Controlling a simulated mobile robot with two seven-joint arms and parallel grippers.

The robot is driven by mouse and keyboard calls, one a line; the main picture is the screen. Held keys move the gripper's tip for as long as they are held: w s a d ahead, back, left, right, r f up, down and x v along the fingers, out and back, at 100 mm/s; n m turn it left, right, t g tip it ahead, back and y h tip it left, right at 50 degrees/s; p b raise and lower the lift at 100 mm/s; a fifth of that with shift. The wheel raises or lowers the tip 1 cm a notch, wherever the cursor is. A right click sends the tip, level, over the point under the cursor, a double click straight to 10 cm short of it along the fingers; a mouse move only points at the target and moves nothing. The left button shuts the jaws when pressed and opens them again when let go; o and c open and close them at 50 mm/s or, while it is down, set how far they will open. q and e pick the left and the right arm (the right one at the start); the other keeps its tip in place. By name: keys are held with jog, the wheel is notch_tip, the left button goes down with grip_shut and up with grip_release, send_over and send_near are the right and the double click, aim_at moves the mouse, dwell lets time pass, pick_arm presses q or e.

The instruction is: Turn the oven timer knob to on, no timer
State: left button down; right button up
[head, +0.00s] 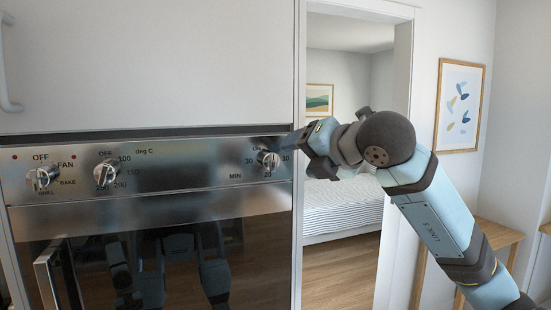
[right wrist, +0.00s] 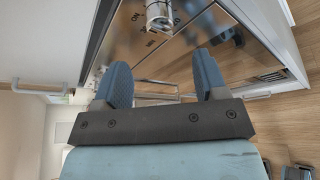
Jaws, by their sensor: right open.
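The oven timer knob (head: 268,160) is the rightmost silver knob on the oven's control panel (head: 220,172), with minute numbers and MIN printed around it. In the right wrist view the knob (right wrist: 159,16) sits at the top, ahead of the fingers and roughly in line with the gap between them. My right gripper (head: 297,140) is just right of the knob, in front of the panel's right end. Its blue fingers (right wrist: 162,72) are apart with nothing between them. The knob's exact setting is too small to read. My left gripper is out of view except as a possible reflection.
A function knob (head: 42,178) and a temperature knob (head: 107,172) are further left on the panel. The oven door handle (head: 47,278) and dark reflective door are below. A white cabinet (head: 150,65) is above. A doorway with a bed (head: 343,207) opens to the right.

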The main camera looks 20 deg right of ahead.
aim_at(276, 161)
jog(key=p+x, duration=0.1)
jog(key=x, duration=0.7)
jog(key=shift+w+a+f, duration=0.1)
jog(key=shift+w+a, duration=0.1)
jog(key=shift+w, duration=0.1)
jog(key=c, duration=0.9)
